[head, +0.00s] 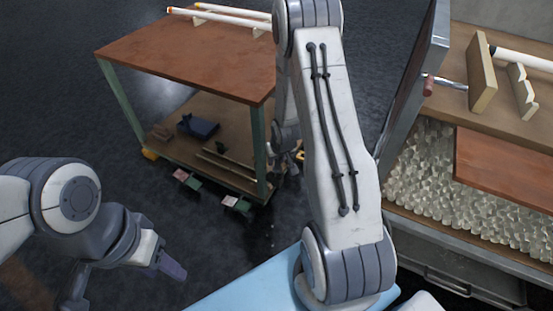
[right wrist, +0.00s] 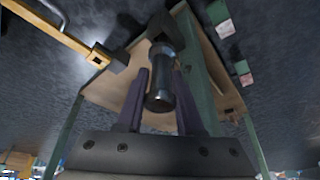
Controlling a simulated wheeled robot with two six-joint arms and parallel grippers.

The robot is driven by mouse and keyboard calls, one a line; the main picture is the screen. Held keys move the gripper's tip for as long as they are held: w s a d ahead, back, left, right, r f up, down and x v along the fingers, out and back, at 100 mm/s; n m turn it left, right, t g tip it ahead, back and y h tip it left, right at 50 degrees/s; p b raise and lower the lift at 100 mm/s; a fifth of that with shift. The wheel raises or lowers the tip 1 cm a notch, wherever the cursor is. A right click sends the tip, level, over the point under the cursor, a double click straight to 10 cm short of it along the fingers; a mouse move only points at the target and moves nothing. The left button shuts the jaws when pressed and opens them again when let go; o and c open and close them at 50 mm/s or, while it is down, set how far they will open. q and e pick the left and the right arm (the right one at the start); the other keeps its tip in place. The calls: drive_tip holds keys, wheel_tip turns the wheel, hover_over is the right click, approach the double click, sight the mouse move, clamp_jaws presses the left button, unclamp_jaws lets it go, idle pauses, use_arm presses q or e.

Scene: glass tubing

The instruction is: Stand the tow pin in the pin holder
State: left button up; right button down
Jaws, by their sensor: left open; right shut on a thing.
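The tow pin (right wrist: 160,96), a dark metal cylinder, is between the two fingers of my right gripper (right wrist: 161,78) in the right wrist view. The gripper is shut on it. In the head view my right gripper (head: 289,158) is beside the trolley's right front leg, partly hidden by my arm, and the pin cannot be made out there. My left gripper (head: 172,267) is open and empty at the lower left, over the floor. I cannot tell the pin holder for certain in either view.
A trolley (head: 190,52) with green legs and a lower shelf carries white tubes (head: 215,17) on top. A yellow bar (right wrist: 62,36) with a holed end is close to the pin. A bench with glass pieces (head: 425,170) stands at the right. Open floor lies at left.

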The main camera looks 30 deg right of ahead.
sight(279, 159)
drive_tip(key=shift+f+b, duration=1)
drive_tip(key=shift+f, duration=0.5)
drive_tip(key=shift+c, duration=2.3)
unclamp_jaws()
drive_tip(key=shift+a+r, duration=0.1)
drive_tip(key=p+v, duration=0.5)
drive_tip(key=v, duration=0.5)
drive_tip(key=shift+s+r, duration=0.1)
drive_tip(key=shift+r, duration=0.1)
